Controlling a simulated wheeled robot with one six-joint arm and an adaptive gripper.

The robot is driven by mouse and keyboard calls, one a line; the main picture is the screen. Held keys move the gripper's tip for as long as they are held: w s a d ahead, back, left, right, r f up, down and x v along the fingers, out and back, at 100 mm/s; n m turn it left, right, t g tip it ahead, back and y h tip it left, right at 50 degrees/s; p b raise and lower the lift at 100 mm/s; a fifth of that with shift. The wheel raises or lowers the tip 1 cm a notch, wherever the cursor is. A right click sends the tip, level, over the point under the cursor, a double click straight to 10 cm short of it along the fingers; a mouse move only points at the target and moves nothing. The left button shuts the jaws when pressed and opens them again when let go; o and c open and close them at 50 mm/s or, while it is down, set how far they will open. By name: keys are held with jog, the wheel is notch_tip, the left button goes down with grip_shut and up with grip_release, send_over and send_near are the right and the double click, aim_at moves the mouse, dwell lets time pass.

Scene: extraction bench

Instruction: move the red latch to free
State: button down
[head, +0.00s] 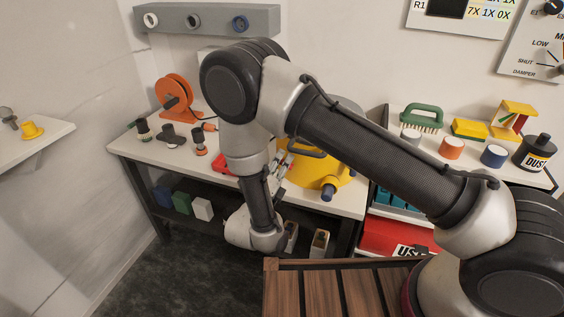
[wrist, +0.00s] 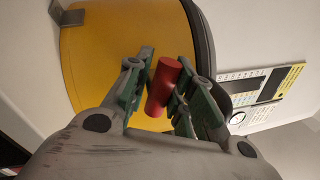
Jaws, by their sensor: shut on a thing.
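The red latch (wrist: 162,88) shows in the wrist view as a short red cylinder, slightly tilted. It stands out in front of the yellow housing (wrist: 105,62). My gripper (wrist: 165,62) has its green-lined fingers on both sides of the latch and is shut on it. In the head view the yellow housing (head: 322,172) stands on the bench, partly behind my arm. My gripper (head: 280,170) is against its left side there, and the latch itself cannot be made out. How the latch is fixed to the housing is hidden.
The white bench (head: 180,152) holds an orange reel (head: 174,97) and several dark-bodied fittings to the left. A red object (head: 222,163) lies beside my arm. A shelf to the right holds a green brush (head: 421,116) and jars. Wooden slats (head: 325,290) are in front.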

jog(key=shift+n+t+y, duration=0.4)
jog(key=shift+n, duration=1.9)
jog(key=shift+w, duration=0.1)
jog(key=c, duration=1.3)
grip_release()
